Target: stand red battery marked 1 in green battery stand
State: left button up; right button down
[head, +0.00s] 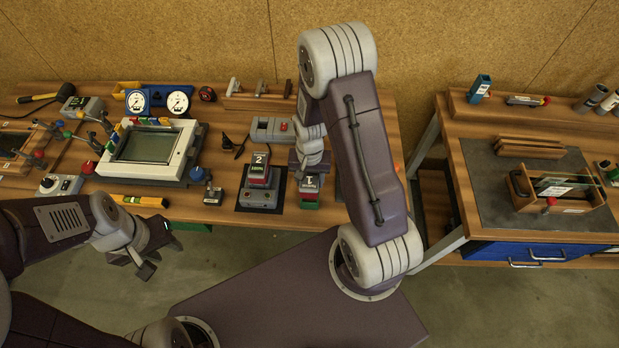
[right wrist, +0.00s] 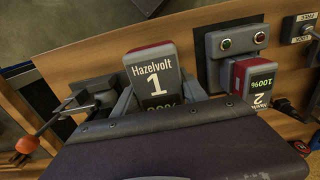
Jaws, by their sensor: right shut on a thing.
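The red battery marked 1 (head: 310,183) is near the table's front edge in the head view. In the right wrist view the battery (right wrist: 153,76) shows its grey "Hazelvolt 1" face and a red end. My right gripper (head: 306,171) is shut on it; the fingers lie on either side of the battery. A green block, which looks like the green battery stand (head: 308,204), shows directly below the battery in the head view. I cannot tell whether the battery touches it or is in it. My left gripper (head: 147,262) hangs empty in front of the table, its fingers apart.
Battery 2 (head: 260,168) sits in a grey dock (head: 259,198) just left of battery 1. A grey box with a red button (head: 270,130) stands behind. A monitor device (head: 146,148) and tools fill the left side. A second bench (head: 470,195) stands right.

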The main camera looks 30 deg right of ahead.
notch_tip(320, 180, down, 3)
jog(key=shift+d+r+b, duration=0.1)
jog(key=shift+r+b, duration=0.1)
jog(key=shift+b, duration=0.55)
jog(key=shift+w+f+b, duration=0.1)
jog(key=shift+f+b, duration=0.25)
jog(key=shift+f, duration=0.15)
jog(key=shift+r, duration=0.1)
dwell(0.4)
jog(key=shift+f+b, duration=1.75)
jog(key=shift+f, duration=0.8)
jog(key=c, duration=0.6)
grip_release()
jog(key=shift+o, duration=0.2)
